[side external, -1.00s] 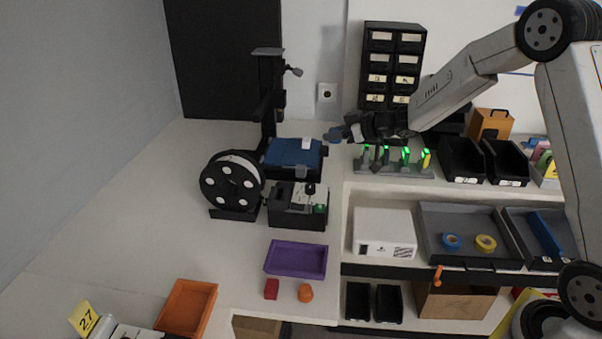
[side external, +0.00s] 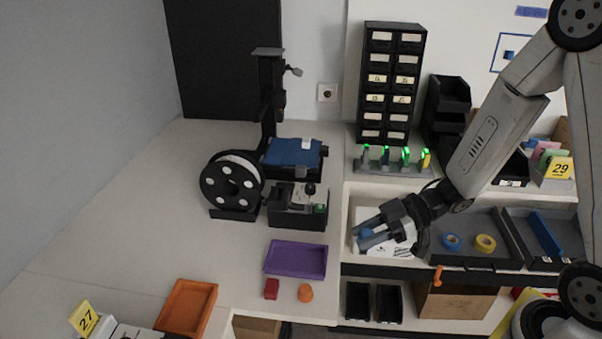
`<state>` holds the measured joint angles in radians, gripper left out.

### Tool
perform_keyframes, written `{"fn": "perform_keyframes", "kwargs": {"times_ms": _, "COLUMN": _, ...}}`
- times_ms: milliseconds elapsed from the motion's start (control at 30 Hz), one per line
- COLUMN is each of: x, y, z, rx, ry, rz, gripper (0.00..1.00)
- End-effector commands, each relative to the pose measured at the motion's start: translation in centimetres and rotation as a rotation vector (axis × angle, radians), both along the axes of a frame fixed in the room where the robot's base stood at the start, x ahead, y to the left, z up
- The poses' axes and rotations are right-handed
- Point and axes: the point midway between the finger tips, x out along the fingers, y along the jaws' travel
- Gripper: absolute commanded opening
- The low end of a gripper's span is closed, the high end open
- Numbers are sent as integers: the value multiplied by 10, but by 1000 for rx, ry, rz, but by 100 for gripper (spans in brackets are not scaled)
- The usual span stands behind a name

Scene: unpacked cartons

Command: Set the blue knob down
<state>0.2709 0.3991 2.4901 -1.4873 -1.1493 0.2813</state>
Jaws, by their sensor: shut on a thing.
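My gripper (side external: 366,231) is shut on the blue knob (side external: 366,240), which shows between the fingertips. It is in front of the white box (side external: 372,217) in the side view and covers much of it. The height of the knob above the surfaces below cannot be told.
A purple tray (side external: 296,259) lies on the table to the left of my gripper, with a red block (side external: 271,289) and an orange piece (side external: 305,292) in front of it. An orange tray (side external: 187,307) is further left. A grey tray (side external: 448,215) holds tape rolls.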

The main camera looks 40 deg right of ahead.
Motion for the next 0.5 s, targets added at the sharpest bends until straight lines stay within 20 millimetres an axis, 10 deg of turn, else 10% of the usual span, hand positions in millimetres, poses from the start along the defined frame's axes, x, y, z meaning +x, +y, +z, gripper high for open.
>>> {"fn": "perform_keyframes", "kwargs": {"times_ms": 500, "x": -23, "y": 12, "z": -1, "rx": 1, "ry": 0, "rz": 59, "gripper": 0}}
